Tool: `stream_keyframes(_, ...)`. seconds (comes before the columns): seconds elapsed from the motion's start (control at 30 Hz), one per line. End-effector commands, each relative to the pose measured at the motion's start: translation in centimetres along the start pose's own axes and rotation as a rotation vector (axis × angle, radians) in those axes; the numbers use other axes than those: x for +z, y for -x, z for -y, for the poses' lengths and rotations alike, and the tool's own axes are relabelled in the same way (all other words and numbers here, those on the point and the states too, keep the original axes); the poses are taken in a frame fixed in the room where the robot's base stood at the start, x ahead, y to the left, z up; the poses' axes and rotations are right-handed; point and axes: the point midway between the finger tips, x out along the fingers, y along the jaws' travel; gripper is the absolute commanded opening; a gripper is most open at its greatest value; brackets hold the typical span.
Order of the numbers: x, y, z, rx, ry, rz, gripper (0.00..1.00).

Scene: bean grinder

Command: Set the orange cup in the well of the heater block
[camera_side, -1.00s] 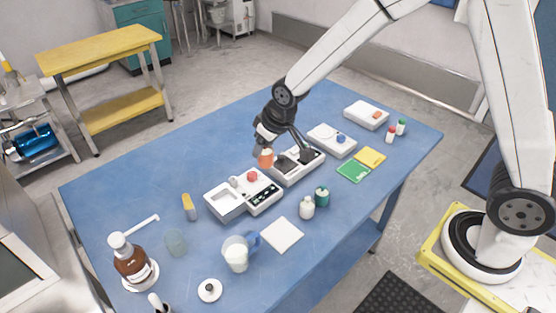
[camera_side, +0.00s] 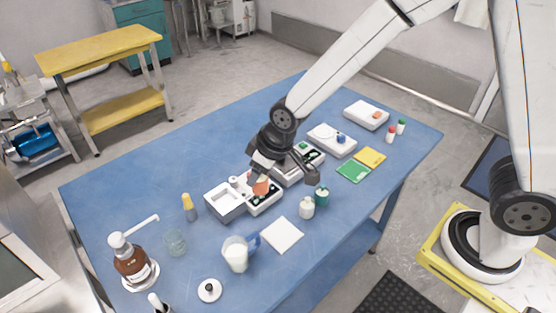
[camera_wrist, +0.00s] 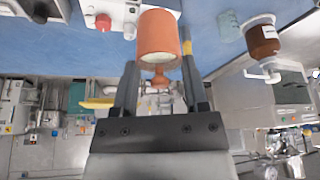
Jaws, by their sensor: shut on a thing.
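The orange cup (camera_side: 261,187) is in my gripper (camera_side: 259,178), over the right part of a white two-part unit. In the wrist view the cup (camera_wrist: 158,35) shows large between the two fingers of my gripper (camera_wrist: 160,66), which are shut on it. The white unit has a rectangular recess (camera_side: 227,203) at its left and a dark panel at its right, partly hidden by the cup and gripper. I cannot tell for certain which unit is the heater block, or whether the cup touches the unit below.
A grey-white unit (camera_side: 288,176) stands behind, partly covered by my wrist. A white bottle (camera_side: 307,208) and a green bottle (camera_side: 322,196) stand to the right. A yellow-capped tube (camera_side: 189,207) and a glass beaker (camera_side: 175,242) stand left. The blue table's (camera_side: 130,190) left rear is clear.

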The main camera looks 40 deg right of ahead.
Motion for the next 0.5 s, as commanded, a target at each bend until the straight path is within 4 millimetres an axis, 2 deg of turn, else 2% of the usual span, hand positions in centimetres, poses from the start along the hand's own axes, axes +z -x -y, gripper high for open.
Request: stream_keyframes(0.5, -5.1, -5.5, -0.8, 0.0, 0.0, 0.001, 0.0)
